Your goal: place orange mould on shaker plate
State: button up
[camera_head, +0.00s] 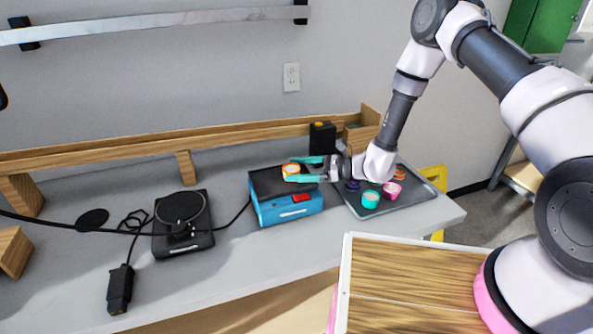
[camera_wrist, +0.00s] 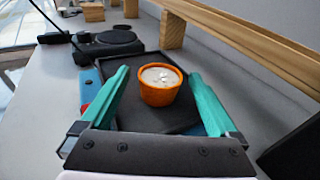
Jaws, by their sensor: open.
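The orange mould (camera_wrist: 159,86) is a small round cup with pale contents and stands upright on the black top of the shaker plate (camera_wrist: 135,120). In the head view the orange mould (camera_head: 291,170) sits on the shaker plate (camera_head: 264,184), which tops a blue box with a red switch. My gripper (camera_head: 305,169) has teal fingers and is open. In the wrist view the fingers of my gripper (camera_wrist: 160,95) lie on both sides of the mould, with a gap visible on each side.
A dark tray (camera_head: 418,205) to the right holds several coloured moulds, including a teal one (camera_head: 370,199) and a pink one (camera_head: 392,190). A black turntable device (camera_head: 183,222) with cables stands left. A wooden rail (camera_head: 220,137) runs behind. The bench front between them is clear.

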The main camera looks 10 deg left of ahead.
jog(key=d+r, duration=0.2)
jog(key=d, duration=1)
jog(key=s+d+r+n+g+h, duration=0.1)
jog(key=d+r+n+h, duration=0.25)
jog(key=r, duration=0.65)
jog(key=s+d+r+n+g+h, duration=0.15)
jog(key=d+r+n, duration=0.3)
jog(key=r, duration=0.55)
jog(key=s+d+r+n+t+h, duration=0.2)
jog(key=s+d+r+t+h, duration=0.2)
jog(key=d+r, duration=0.5)
jog(key=s+d+r+n+t+h, duration=0.3)
jog(key=s+d+r+t+h, duration=0.2)
jog(key=s+d+r, duration=0.4)
notch_tip(320, 180, up, 2)
jog(key=shift+d+r+t, duration=0.1)
jog(key=shift+d+t, duration=0.65)
jog(key=shift+s, duration=0.1)
